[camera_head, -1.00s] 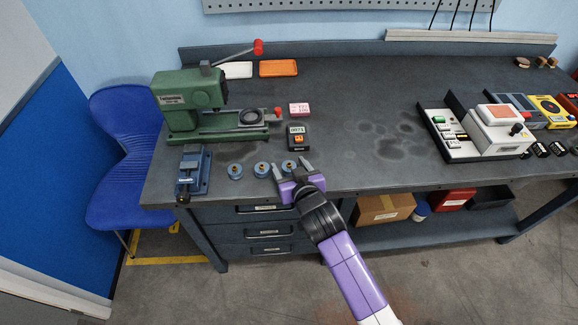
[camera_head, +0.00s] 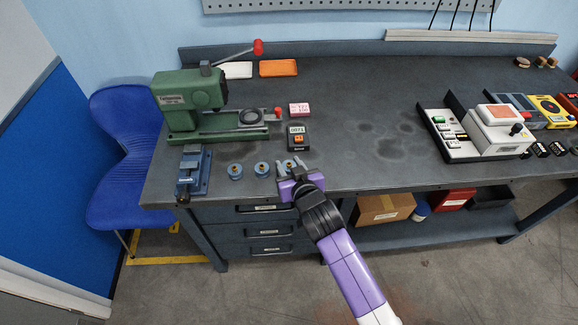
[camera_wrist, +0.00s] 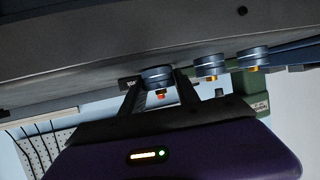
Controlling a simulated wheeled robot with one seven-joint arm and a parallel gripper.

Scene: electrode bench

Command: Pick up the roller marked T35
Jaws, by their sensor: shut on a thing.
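Three blue-grey rollers with brass centres stand in a row near the bench's front edge: a left roller (camera_head: 235,171), a middle roller (camera_head: 262,169) and a right roller (camera_head: 289,164). Their markings are too small to read, so I cannot tell which is T35. My gripper (camera_head: 290,167) is shut on the right roller, with one finger on each side of it. The wrist view shows the held roller (camera_wrist: 157,75) between the two dark fingers (camera_wrist: 158,92), with the middle roller (camera_wrist: 210,67) and left roller (camera_wrist: 252,56) beside it. I cannot tell whether the held roller is off the bench.
A blue vise (camera_head: 193,172) stands left of the rollers. A green press (camera_head: 190,103) is behind them. A small meter (camera_head: 298,137) and a pink-and-white box (camera_head: 299,109) lie behind the right roller.

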